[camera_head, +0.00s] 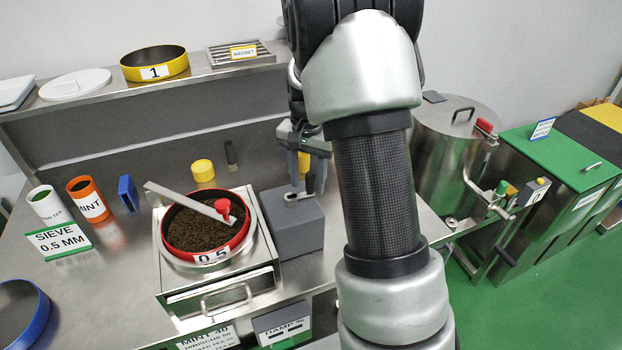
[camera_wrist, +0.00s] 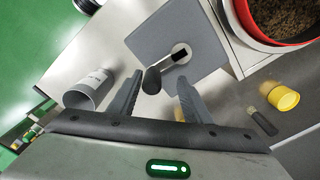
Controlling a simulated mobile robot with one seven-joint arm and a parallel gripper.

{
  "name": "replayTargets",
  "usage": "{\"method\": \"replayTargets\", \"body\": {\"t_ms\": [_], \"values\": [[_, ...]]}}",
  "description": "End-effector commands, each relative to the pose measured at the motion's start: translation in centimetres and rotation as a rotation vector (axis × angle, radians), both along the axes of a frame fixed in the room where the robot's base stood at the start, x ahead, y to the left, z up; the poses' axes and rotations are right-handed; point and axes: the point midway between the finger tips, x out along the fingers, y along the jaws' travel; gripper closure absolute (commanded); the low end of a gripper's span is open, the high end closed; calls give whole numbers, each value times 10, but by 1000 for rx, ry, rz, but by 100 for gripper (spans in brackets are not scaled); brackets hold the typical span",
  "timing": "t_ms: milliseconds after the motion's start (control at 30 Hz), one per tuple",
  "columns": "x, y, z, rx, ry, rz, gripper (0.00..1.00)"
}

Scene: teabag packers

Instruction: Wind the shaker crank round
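The shaker crank shows on top of a grey box (camera_head: 292,222) beside the sieve shaker. It has a short metal arm and an upright black handle (camera_head: 310,183). In the wrist view the crank handle (camera_wrist: 151,81) points toward the camera, with the crank arm (camera_wrist: 172,58) behind it on the grey box (camera_wrist: 195,30). My gripper (camera_wrist: 160,83) is open, its two fingers spread on either side of the handle's line. In the head view my gripper (camera_head: 304,158) hangs just above the crank, partly covered by my arm. I cannot tell whether a finger touches the handle.
A red-rimmed sieve (camera_head: 203,254) full of dark leaves sits left of the box, with a metal bar (camera_head: 180,200) across it. A yellow cup (camera_head: 203,170) stands behind. A steel drum (camera_head: 450,150) stands right. In the wrist view a grey cup (camera_wrist: 88,92) lies left.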

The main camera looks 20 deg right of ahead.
Motion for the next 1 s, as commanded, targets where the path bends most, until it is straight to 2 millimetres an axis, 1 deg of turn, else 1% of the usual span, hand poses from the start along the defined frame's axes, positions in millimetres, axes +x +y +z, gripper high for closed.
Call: {"method": "replayTargets", "body": {"t_ms": [33,167,200,233,533,800,1000], "values": [[0,-1,0,-1,0,-1,46],[0,-2,0,-3,0,-2,24],[-1,-2,0,-3,0,-2,18],[-1,-3,0,-3,0,-2,14],[-1,-4,0,-4,0,-3,14],[-15,0,0,-5,1,-3,14],[-16,0,0,-5,1,-3,14]]}}
